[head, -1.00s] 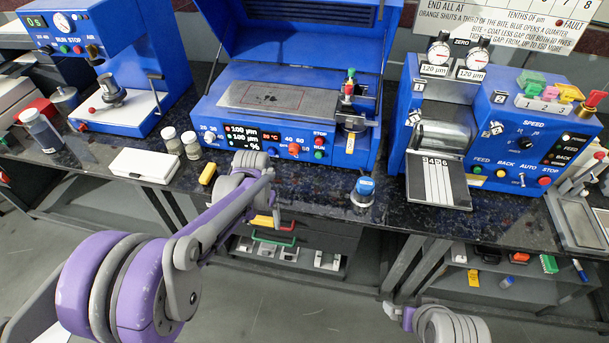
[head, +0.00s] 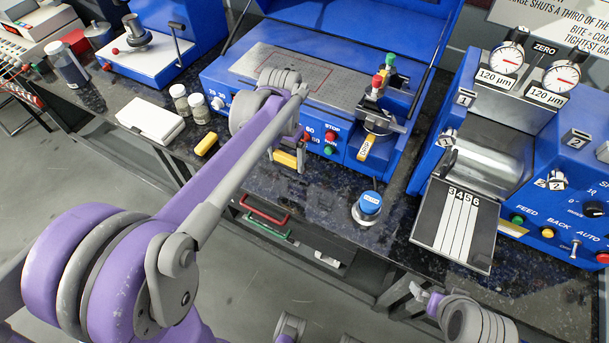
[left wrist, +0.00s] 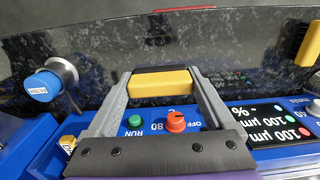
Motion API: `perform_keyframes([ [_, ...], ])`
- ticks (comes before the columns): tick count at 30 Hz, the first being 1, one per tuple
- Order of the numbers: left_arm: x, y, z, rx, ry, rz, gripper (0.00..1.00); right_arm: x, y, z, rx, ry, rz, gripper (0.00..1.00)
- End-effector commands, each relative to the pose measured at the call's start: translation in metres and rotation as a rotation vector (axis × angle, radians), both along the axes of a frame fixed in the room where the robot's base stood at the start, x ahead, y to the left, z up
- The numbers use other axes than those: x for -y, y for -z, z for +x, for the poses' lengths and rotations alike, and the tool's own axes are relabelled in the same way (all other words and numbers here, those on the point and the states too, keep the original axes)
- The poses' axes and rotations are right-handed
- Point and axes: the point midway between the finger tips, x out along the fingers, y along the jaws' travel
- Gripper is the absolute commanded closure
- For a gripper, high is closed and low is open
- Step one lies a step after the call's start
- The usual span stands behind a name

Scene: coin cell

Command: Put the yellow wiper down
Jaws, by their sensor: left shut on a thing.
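My left gripper (head: 288,158) is shut on the yellow wiper (head: 286,160), a small yellow block with a dark edge. It is in front of the blue coating machine, over the bench's front strip. In the left wrist view the wiper (left wrist: 162,84) lies crosswise between the two grey fingers of the gripper (left wrist: 160,82). I cannot tell whether the wiper touches the bench. Part of my right arm shows at the lower right of the head view, but its gripper cannot be made out.
A second yellow block (head: 206,144) lies on the bench, left of my gripper. A blue-capped FILTER pot (head: 368,205) stands to the right. Two small jars (head: 190,103) and a white box (head: 150,121) are at left. The dark speckled bench (head: 320,190) is bare between gripper and pot.

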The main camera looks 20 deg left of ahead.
Motion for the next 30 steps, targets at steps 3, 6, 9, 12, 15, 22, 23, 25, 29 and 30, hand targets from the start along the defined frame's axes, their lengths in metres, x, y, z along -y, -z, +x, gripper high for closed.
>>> perform_keyframes([
  [3,-0.002,-0.001,-0.002,0.000,0.001,0.000,0.76,0.000,0.002,0.000,-0.001,0.000,0.000,0.00],
  [6,-0.002,0.008,-0.003,0.000,0.001,0.000,0.76,0.000,0.003,-0.001,-0.001,0.000,0.000,0.00],
  [9,-0.002,0.028,-0.003,0.000,0.002,0.000,0.76,0.000,0.006,-0.001,-0.002,0.000,0.000,0.00],
  [12,-0.002,0.045,-0.003,0.000,0.002,0.000,0.76,0.000,0.007,-0.002,-0.003,0.000,0.000,0.00],
  [15,-0.002,0.056,-0.003,0.001,0.002,0.000,0.76,0.000,0.008,-0.002,-0.003,0.000,0.000,0.00],
  [22,-0.002,0.085,-0.003,0.001,0.002,0.000,0.76,0.000,0.012,-0.002,-0.004,0.000,0.000,0.00],
  [23,-0.002,0.088,-0.003,0.001,0.002,0.000,0.76,0.000,0.012,-0.002,-0.004,0.000,0.000,0.00],
  [25,-0.002,0.095,-0.003,0.001,0.002,0.000,0.76,0.000,0.013,-0.002,-0.005,0.000,0.000,0.00],
  [29,-0.002,0.097,-0.003,0.001,0.002,0.000,0.76,0.000,0.012,-0.002,-0.005,0.000,0.000,0.00],
  [30,-0.002,0.097,-0.003,0.001,0.002,0.000,0.76,0.000,0.012,-0.002,-0.004,0.000,0.000,0.00],
])
